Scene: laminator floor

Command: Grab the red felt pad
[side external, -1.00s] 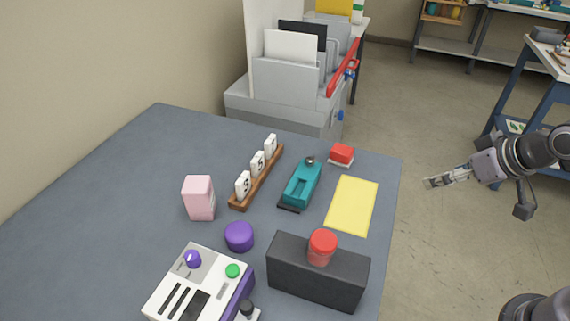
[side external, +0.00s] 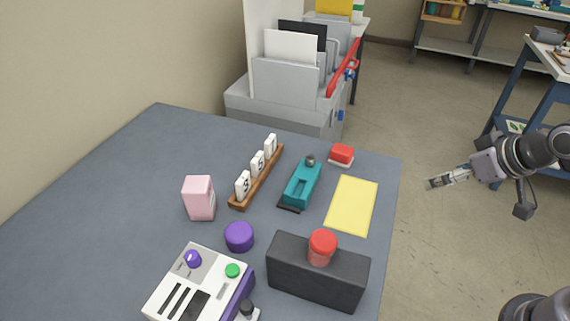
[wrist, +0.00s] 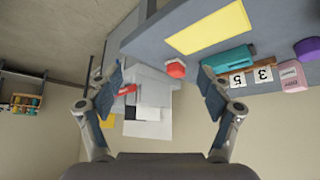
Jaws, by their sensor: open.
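The red felt pad (side external: 342,152) is a small red block with a pale layer beneath it. It lies on the blue-grey table near its far right corner, beyond the yellow sheet and right of the teal stapler. In the wrist view the red pad (wrist: 175,69) shows between the fingers, some way off. My gripper (side external: 428,184) is off the right edge of the table, apart from everything. In the wrist view my gripper (wrist: 160,88) is open and empty, with its two fingers wide apart.
The yellow sheet (side external: 352,205), teal stapler (side external: 302,185), number rack (side external: 258,175) and dark block with a red-topped cylinder (side external: 318,272) are on the table (side external: 110,180). A grey unit with paper holders (side external: 285,105) stands behind. The space between my gripper and the table is clear.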

